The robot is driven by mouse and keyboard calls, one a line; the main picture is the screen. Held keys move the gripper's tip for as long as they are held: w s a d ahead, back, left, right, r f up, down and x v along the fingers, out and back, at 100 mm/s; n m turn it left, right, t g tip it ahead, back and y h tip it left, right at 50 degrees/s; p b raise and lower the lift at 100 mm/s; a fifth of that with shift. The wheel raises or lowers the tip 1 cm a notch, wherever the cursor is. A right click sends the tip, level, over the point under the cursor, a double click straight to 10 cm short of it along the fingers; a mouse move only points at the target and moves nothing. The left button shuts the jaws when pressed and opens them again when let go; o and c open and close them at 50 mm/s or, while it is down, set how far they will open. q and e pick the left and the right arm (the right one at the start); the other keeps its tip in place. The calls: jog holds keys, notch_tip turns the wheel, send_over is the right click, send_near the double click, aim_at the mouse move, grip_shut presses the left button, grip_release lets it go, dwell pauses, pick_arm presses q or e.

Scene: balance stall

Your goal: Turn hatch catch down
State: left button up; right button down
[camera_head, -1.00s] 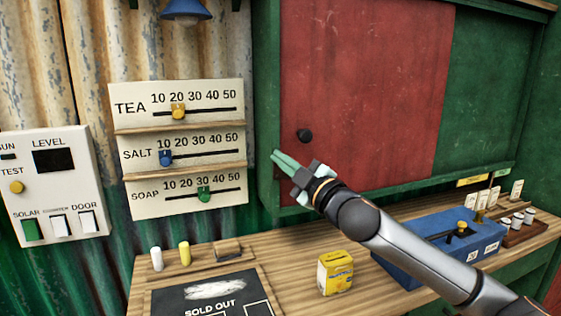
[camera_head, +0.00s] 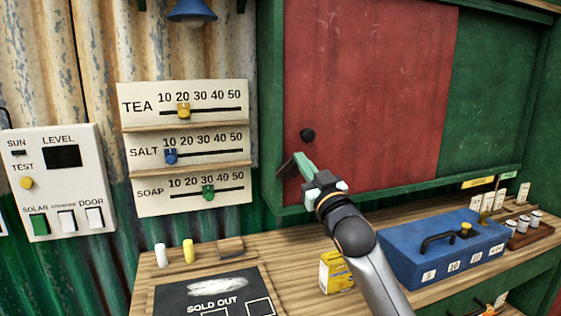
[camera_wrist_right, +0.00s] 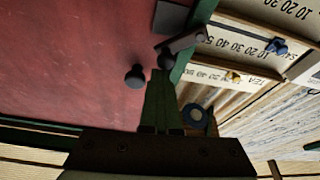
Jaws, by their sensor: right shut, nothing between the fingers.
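The hatch is a red sliding panel (camera_head: 370,90) in a green frame, with a round black knob (camera_head: 307,134) near its lower left. The hatch catch (camera_head: 286,169) is a small dark bar at the panel's left edge, slanting down to the left beside my fingertips. My right gripper (camera_head: 301,160) has green fingers, closed and empty, right by the catch and below the knob. In the right wrist view the fingertips (camera_wrist_right: 161,74) point at the dark catch bar (camera_wrist_right: 185,41), with the knob (camera_wrist_right: 135,76) beside them. I cannot tell whether they touch the bar. My left gripper is out of view.
A counter (camera_head: 290,260) runs below the hatch, with a yellow box (camera_head: 337,273), a blue cash box (camera_head: 435,262) and a sold-out board (camera_head: 205,290). Price sliders (camera_head: 185,150) and a switch panel (camera_head: 60,185) are on the left wall.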

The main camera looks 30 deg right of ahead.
jog(key=r+m+h+p, duration=0.1)
jog(key=m+p, duration=0.1)
jog(key=d+m+h+p, duration=0.1)
jog(key=m+p, duration=0.1)
jog(key=d+r+m+g+p, duration=0.1)
jog(key=m+p, duration=0.1)
jog(key=m, duration=0.1)
jog(key=shift+s+r+h, duration=0.15)
jog(key=shift+r+h, duration=0.15)
jog(key=shift+h, duration=0.1)
jog(key=b, duration=0.2)
send_near(307, 141)
jog(key=s+f, duration=0.2)
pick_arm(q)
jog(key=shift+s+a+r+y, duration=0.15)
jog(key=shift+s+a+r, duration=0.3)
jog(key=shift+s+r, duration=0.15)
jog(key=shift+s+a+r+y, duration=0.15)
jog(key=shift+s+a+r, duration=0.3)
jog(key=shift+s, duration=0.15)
pick_arm(e)
jog(key=shift+s+a, duration=0.45)
jog(key=shift+s, duration=0.2)
